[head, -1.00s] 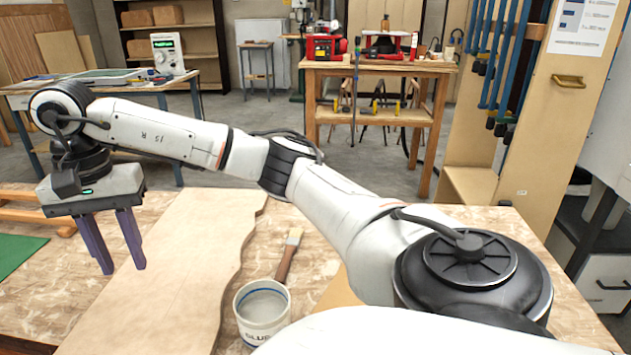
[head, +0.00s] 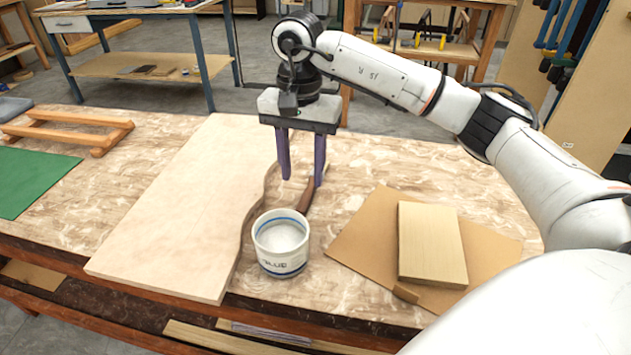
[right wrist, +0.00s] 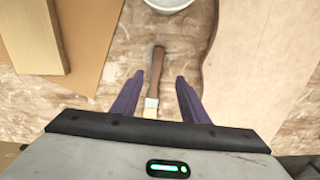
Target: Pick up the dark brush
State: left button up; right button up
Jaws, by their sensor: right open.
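The dark brush lies on the table between the board and the brown sheet. In the head view its brown handle (head: 306,196) shows behind the glue pot, and my right gripper hides its far end. In the right wrist view the whole brush (right wrist: 156,75) shows, with a dark handle, a metal ferrule and pale bristles nearest the gripper. My right gripper (head: 302,182) is open and points down above the brush. In the right wrist view its purple fingers (right wrist: 158,80) appear on either side of the brush, with nothing between them held. My left gripper is out of view.
A white glue pot (head: 281,248) stands just in front of the handle. A wavy-edged pale board (head: 185,200) lies left of the brush. A wood block (head: 432,243) rests on a brown sheet (head: 362,235) at right. A green mat (head: 35,180) lies far left.

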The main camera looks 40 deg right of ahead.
aim_at(306, 197)
jog(key=f, duration=0.2)
jog(key=s+f, duration=0.1)
jog(key=f, duration=0.1)
jog(key=shift+w+f, duration=0.1)
jog(key=shift+f, duration=0.4)
grip_shut()
jog(key=shift+r, duration=0.15)
